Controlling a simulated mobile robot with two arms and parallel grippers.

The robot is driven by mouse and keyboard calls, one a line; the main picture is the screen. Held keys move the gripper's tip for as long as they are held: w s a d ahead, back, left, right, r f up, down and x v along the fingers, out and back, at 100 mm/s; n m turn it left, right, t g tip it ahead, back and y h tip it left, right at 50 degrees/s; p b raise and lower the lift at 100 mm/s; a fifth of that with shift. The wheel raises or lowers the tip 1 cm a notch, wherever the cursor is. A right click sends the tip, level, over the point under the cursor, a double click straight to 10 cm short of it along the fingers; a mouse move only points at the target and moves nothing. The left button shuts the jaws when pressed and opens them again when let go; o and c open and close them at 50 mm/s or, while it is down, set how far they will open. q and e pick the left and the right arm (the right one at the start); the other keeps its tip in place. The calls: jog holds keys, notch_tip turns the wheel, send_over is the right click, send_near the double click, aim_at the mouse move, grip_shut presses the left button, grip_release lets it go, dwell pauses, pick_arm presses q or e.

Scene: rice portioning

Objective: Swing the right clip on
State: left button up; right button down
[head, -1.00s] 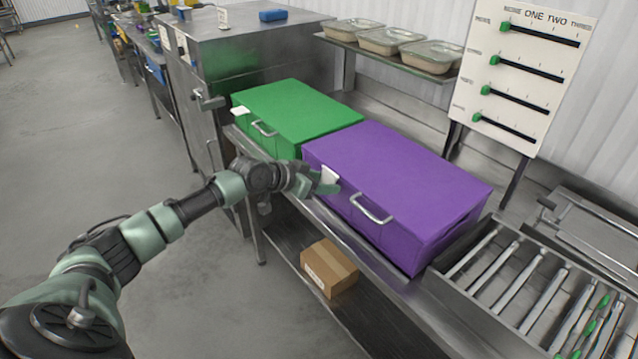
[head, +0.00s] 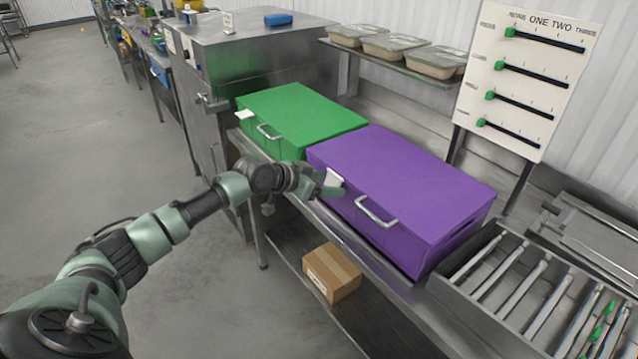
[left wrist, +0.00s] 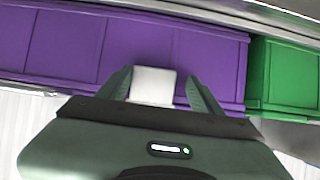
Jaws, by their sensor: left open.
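A purple box (head: 405,180) with a closed lid stands on the steel counter. A small white piece (head: 334,178) sits at its front left corner; I cannot tell whether it is the clip or a tag. My left gripper (head: 322,186) is at that corner. In the left wrist view the left gripper's (left wrist: 160,73) two fingers are apart, one on each side of the white piece (left wrist: 153,88), with the purple box's side (left wrist: 80,48) behind. I cannot tell whether the fingers touch it. A silver handle (head: 376,212) is on the purple box's front. My right gripper is out of view.
A green box (head: 300,115) with a white tag (head: 245,114) stands just left of the purple one. A roller rack (head: 520,290) is at the right. A cardboard box (head: 332,272) lies on the lower shelf. A slider board (head: 525,75) stands behind. The floor at left is clear.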

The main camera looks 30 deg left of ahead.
pick_arm(q)
jog(key=shift+w+d+r, duration=0.15)
jog(key=shift+d+r, duration=0.05)
jog(key=shift+d, duration=0.3)
jog(key=shift+a+r+p, duration=0.1)
jog(key=shift+r+p, duration=0.05)
jog(key=shift+p, duration=0.3)
jog(key=shift+s+r+p, duration=0.15)
jog(key=shift+s+p, duration=0.05)
jog(key=shift+p, duration=0.5)
jog(key=shift+s+r+p, duration=0.45)
jog(key=shift+p, duration=0.15)
jog(key=shift+p+v, duration=0.4)
jog(key=shift+v, duration=0.75)
jog(key=shift+s+a+f, duration=0.1)
jog(key=shift+s+a, duration=0.15)
jog(key=shift+s, duration=0.2)
jog(key=shift+w+a+f, duration=0.1)
jog(key=shift+w+f, duration=0.05)
